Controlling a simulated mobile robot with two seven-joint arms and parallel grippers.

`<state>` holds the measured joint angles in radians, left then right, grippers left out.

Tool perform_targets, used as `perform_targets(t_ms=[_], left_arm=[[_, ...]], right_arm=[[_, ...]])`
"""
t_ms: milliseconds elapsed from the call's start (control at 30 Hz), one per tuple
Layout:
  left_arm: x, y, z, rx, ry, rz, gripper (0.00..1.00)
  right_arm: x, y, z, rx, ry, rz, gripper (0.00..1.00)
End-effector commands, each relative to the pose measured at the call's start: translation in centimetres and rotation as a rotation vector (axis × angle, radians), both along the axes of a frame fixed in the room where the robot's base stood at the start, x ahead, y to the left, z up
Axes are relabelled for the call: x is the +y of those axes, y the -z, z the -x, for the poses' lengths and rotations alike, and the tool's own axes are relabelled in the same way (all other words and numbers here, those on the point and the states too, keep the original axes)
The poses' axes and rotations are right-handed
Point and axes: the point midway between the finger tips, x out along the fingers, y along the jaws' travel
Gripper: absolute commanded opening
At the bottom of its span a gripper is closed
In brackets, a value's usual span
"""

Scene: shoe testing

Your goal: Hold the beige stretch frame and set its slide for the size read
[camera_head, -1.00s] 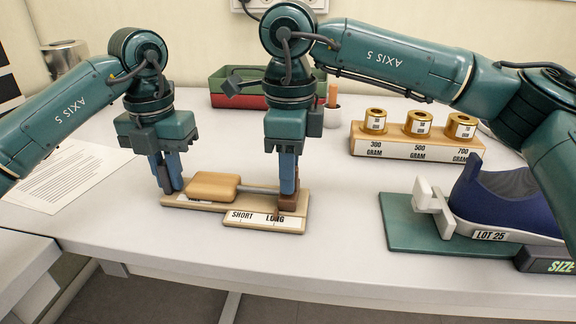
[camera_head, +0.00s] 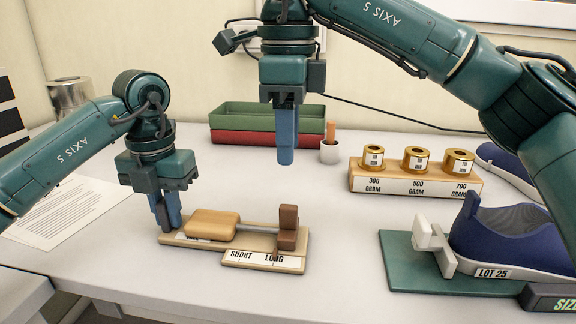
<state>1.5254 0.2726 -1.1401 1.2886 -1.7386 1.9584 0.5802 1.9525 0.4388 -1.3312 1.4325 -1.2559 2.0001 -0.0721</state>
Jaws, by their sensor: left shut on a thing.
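The beige stretch frame (camera_head: 205,243) lies on the table with a rounded tan block (camera_head: 212,223) on its left part. A brown slide (camera_head: 288,228) stands on its rod at the right end, above the word LONG on the SHORT/LONG label (camera_head: 250,259). My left gripper (camera_head: 166,222) is shut on the frame's left end. My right gripper (camera_head: 286,157) hangs in the air above and behind the slide, apart from it. Its blue fingers overlap in this view, so their gap is hidden. The size display (camera_head: 552,301) at the lower right is cut off by the picture edge.
Brass weights (camera_head: 417,158) stand on a labelled rack (camera_head: 415,184). A green and red tray (camera_head: 235,122) and a white cup (camera_head: 329,152) are behind. A printed sheet (camera_head: 60,215) lies left.

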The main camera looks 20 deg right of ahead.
Motion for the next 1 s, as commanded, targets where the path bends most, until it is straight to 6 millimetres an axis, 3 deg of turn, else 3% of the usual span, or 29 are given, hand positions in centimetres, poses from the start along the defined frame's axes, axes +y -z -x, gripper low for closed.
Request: perform_targets(t_ms=[467,500,800,1000], left_arm=[[0.00,-0.01,0.00,0.000,0.000,0.001,0.00],[0.00,-0.01,0.00,0.000,0.000,0.001,0.15],[0.00,-0.01,0.00,0.000,0.000,0.000,0.40],[0.01,-0.02,0.00,0.000,0.000,0.000,0.40]], right_arm=[[0.02,-0.85,0.02,0.001,0.000,0.001,0.36],[0.02,-0.85,0.02,0.001,0.000,0.001,0.36],[0.01,-0.83,0.02,0.001,0.000,0.001,0.36],[0.00,-0.83,0.01,0.001,0.000,0.001,0.36]])
